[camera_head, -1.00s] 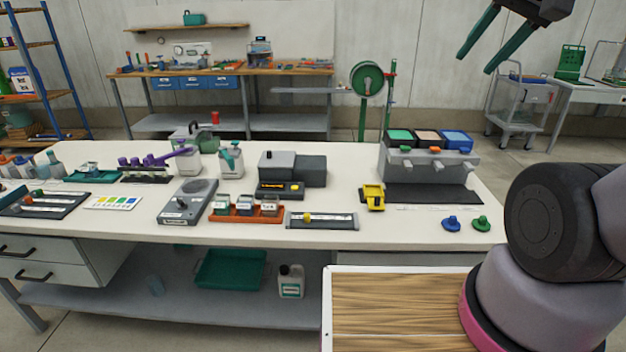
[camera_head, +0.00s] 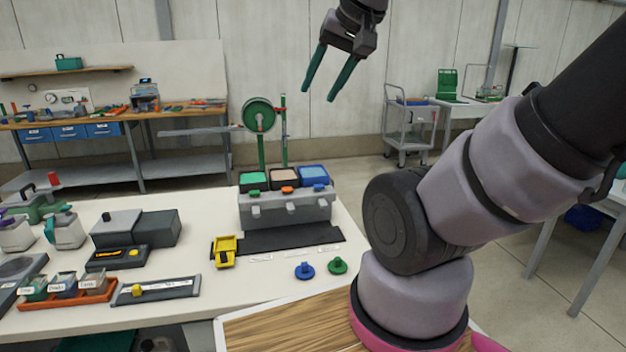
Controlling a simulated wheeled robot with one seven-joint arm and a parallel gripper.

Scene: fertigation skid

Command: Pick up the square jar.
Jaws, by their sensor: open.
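Several small square-looking jars with pale labels stand side by side in an orange tray (camera_head: 68,299) at the lower left of the bench: a green-tinted jar (camera_head: 35,287), a bluish jar (camera_head: 65,284) and a darker jar (camera_head: 92,281). I cannot tell which one the task means. My gripper (camera_head: 319,95) is high at the top centre, far to the right of the tray and well above the bench. Its two green fingers are apart with nothing between them.
A yellow holder (camera_head: 225,253), blue knob (camera_head: 304,270) and grey bin rack (camera_head: 284,208) are further right. My arm fills the right side.

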